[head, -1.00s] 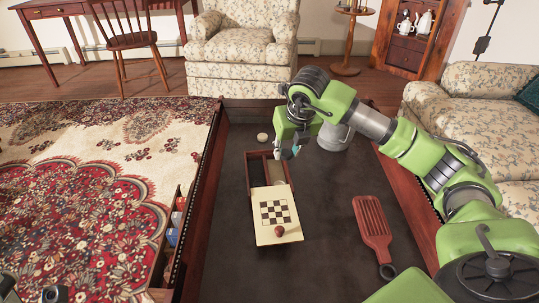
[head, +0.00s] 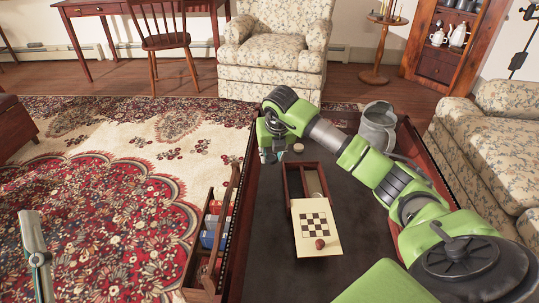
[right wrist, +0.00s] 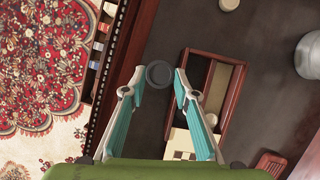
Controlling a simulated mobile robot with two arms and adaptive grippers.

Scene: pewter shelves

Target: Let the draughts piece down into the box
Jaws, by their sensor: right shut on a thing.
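The box (head: 288,180) is wooden, its checkered lid (head: 303,250) slid part way towards me, leaving its far part open. In the right wrist view the open box (right wrist: 236,95) shows a divider and a pale round thing inside. My right gripper (head: 272,156) is left of the box's far end. In the right wrist view, my right gripper (right wrist: 160,75) is shut on a dark round draughts piece (right wrist: 159,74), above the dark tabletop and beside the box, not over it. A finger of my left gripper (head: 38,255) shows at the left edge; its opening is unclear.
A red-brown piece (head: 320,244) sits on the lid. A pale disc (head: 298,148) lies beyond the box. A grey metal pot (head: 377,127) stands at the table's far right. A slatted red paddle (right wrist: 270,163) lies right of the box. An open drawer (head: 208,245) juts out left.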

